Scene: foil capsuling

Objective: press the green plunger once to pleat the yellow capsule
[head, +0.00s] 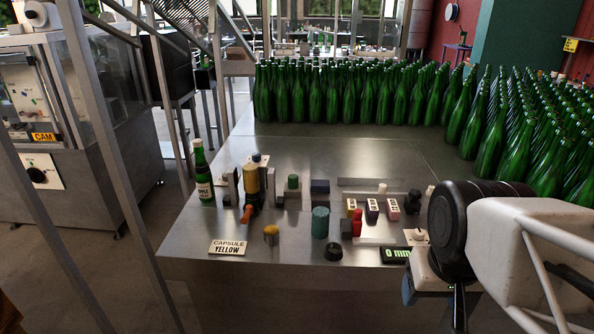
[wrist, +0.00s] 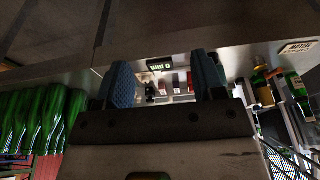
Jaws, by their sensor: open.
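A small green block (head: 293,182) tops a grey fixture near the table's middle; a teal-green cylinder (head: 320,222) stands in front of it. I cannot tell for sure which is the plunger. The sign also shows in the wrist view (wrist: 298,47). My gripper (wrist: 164,82) is open, its two blue pads apart with nothing between them. In the head view it is at the table's front right, away from these things, its fingertips mostly hidden.
A labelled green bottle (head: 203,172) stands at the table's left edge near a yellow and orange tool (head: 251,187). Many green bottles (head: 340,95) fill the back and right.

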